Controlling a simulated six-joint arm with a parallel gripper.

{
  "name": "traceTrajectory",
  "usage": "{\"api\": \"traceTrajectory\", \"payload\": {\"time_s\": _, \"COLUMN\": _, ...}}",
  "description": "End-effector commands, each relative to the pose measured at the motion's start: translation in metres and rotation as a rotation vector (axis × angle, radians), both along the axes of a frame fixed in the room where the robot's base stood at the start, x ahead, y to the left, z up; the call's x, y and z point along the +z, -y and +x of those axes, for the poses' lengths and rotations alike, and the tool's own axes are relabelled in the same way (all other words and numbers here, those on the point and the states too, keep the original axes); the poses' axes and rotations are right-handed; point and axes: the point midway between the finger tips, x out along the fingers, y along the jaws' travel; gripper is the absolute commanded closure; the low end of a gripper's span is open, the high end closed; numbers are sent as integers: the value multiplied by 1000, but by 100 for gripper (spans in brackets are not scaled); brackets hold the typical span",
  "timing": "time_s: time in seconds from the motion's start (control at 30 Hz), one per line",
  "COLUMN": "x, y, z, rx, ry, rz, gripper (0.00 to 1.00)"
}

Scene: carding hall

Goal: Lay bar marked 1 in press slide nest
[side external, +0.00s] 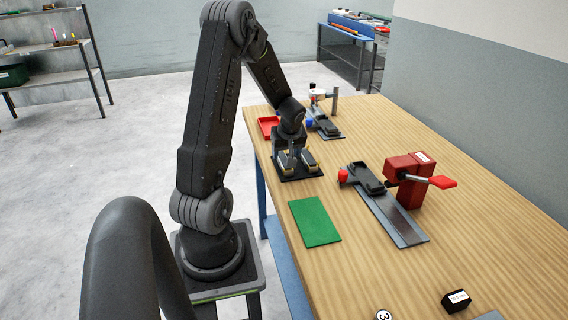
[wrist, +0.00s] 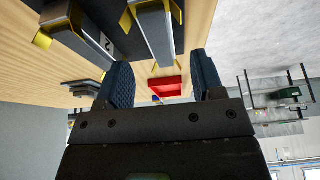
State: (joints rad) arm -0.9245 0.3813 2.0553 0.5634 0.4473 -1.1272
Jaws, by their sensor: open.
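My gripper (side external: 290,150) is open and points down over a black mat (side external: 288,177) with grey bars in yellow holders. In the wrist view, one bar (wrist: 153,32) appears between the open fingertips (wrist: 160,62), with no visible grip on it; I see no mark on it. A second bar (wrist: 78,32) lies to its left, with a small mark that looks like a 2. The press slide nest (side external: 363,180) is a dark block on a grey rail (side external: 403,228) at the red press (side external: 410,180). The nest looks empty.
A green mat (side external: 314,222) lies at the table's left edge. A red tray (side external: 267,126) and another fixture (side external: 326,127) stand behind my gripper. A red lever (side external: 441,182) sticks out from the press. A small black block (side external: 456,301) lies in front. The right of the table is clear.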

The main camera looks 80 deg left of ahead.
Motion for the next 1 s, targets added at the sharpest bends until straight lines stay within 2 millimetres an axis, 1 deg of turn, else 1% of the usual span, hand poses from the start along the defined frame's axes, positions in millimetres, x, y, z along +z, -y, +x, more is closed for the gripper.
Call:
{"api": "traceTrajectory", "payload": {"time_s": 0.03, "x": -9, "y": -3, "z": -1, "rx": 1, "ry": -2, "rz": -3, "gripper": 38}}
{"api": "traceTrajectory", "payload": {"time_s": 0.1, "x": -19, "y": -6, "z": -2, "rx": 0, "ry": -2, "rz": -4, "gripper": 38}}
{"api": "traceTrajectory", "payload": {"time_s": 0.2, "x": -31, "y": -11, "z": -2, "rx": 0, "ry": -2, "rz": -3, "gripper": 38}}
{"api": "traceTrajectory", "payload": {"time_s": 0.33, "x": -38, "y": -15, "z": -2, "rx": 0, "ry": 0, "rz": -1, "gripper": 38}}
{"api": "traceTrajectory", "payload": {"time_s": 0.53, "x": -38, "y": -15, "z": -2, "rx": 0, "ry": 1, "rz": 0, "gripper": 38}}
{"api": "traceTrajectory", "payload": {"time_s": 0.57, "x": -38, "y": -15, "z": -2, "rx": 0, "ry": 1, "rz": 0, "gripper": 40}}
{"api": "traceTrajectory", "payload": {"time_s": 1.0, "x": -37, "y": -14, "z": -2, "rx": 0, "ry": 0, "rz": 0, "gripper": 82}}
